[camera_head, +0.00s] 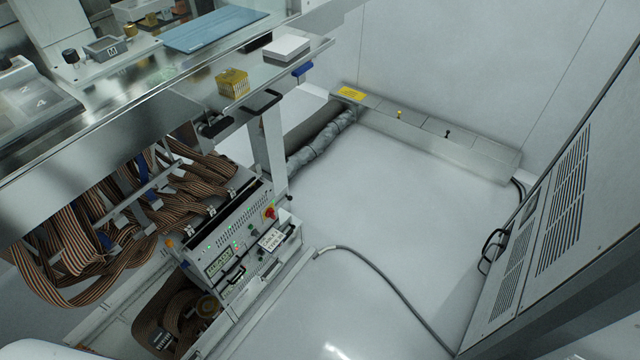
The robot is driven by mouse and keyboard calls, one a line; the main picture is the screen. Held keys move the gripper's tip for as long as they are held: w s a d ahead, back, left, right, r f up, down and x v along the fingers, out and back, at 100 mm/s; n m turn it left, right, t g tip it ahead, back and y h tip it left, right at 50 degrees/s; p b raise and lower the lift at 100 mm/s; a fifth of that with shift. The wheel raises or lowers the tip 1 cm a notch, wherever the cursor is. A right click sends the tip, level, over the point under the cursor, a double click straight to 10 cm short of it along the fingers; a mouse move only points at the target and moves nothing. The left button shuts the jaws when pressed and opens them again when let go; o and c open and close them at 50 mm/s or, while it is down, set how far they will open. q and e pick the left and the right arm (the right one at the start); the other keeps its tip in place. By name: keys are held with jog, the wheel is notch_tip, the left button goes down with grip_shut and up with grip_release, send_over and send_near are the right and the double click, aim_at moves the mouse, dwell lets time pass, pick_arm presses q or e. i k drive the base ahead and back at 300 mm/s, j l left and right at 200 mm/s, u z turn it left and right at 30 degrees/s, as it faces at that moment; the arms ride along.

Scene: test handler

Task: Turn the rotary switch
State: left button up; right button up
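A rotary switch with a red knob on a yellow plate (269,212) sits at the upper right of the front panel of a grey electronics unit (228,232). It is small in view, and I cannot tell which way its knob points. The unit stands low, below the metal bench and to the left of the open floor. Lit green indicators and a small display (218,264) show on the same panel. Neither of my grippers is in view.
A metal bench (150,110) with a blue mat (213,29) overhangs the unit. Striped ribbon cables (85,235) hang beneath. A grey cable (375,268) crosses the white floor. A vented cabinet (560,215) stands at right. The middle floor is largely clear.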

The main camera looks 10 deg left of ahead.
aim_at(271, 213)
jog(key=i+l+z, duration=0.1)
jog(key=i, duration=0.85)
jog(key=i+l+u, duration=0.2)
jog(key=u, duration=0.25)
jog(key=i+l+u, duration=0.3)
jog(key=u, duration=0.2)
jog(key=i+l+u, duration=0.25)
jog(key=l+u, duration=0.2)
